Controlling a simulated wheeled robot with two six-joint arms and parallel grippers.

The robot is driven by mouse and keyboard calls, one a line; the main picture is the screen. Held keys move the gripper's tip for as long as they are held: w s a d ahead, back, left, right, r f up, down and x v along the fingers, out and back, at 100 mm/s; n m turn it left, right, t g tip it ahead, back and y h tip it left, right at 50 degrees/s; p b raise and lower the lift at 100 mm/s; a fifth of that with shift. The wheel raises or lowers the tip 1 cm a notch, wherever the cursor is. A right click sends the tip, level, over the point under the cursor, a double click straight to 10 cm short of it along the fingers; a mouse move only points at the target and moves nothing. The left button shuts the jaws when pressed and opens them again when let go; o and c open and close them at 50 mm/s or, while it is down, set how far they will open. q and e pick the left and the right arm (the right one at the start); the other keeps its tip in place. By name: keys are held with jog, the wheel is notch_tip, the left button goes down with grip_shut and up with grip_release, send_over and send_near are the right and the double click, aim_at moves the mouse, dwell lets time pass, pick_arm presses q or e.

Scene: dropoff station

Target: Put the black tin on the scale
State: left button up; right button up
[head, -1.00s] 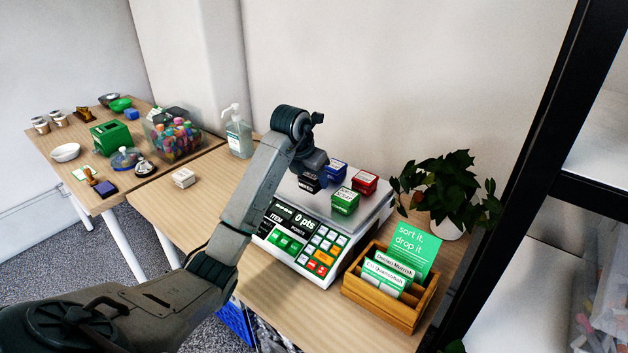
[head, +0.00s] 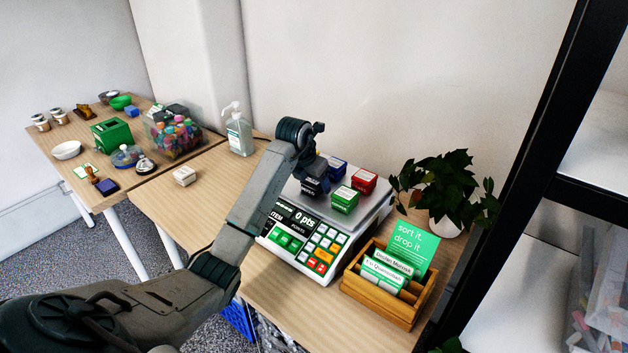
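The black tin (head: 314,187) is a small dark box with a white label, seen below my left gripper (head: 314,177) over the left part of the scale's plate. The gripper is shut on it and hides its upper part. I cannot tell whether the tin touches the plate. The scale (head: 334,236) has a silver plate and a front panel that reads 0 pts. A blue tin (head: 336,168), a red tin (head: 364,181) and a green tin (head: 345,200) stand on the plate to the right of the black tin. My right gripper is not in view.
A wooden card holder (head: 383,306) stands right of the scale, with a potted plant (head: 445,190) behind it. A sanitizer bottle (head: 239,135) and a clear bin of markers (head: 174,138) stand to the left. A black shelf frame (head: 525,160) borders the right.

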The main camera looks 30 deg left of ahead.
aim_at(311, 180)
pick_arm(q)
jog(key=shift+o, duration=0.6)
jog(key=shift+r, duration=0.1)
jog(key=shift+r, duration=0.2)
jog(key=v, duration=0.2)
jog(key=shift+s+r, duration=0.15)
jog(key=shift+r, duration=0.1)
jog(key=v, duration=0.9)
jog(key=shift+r, duration=0.15)
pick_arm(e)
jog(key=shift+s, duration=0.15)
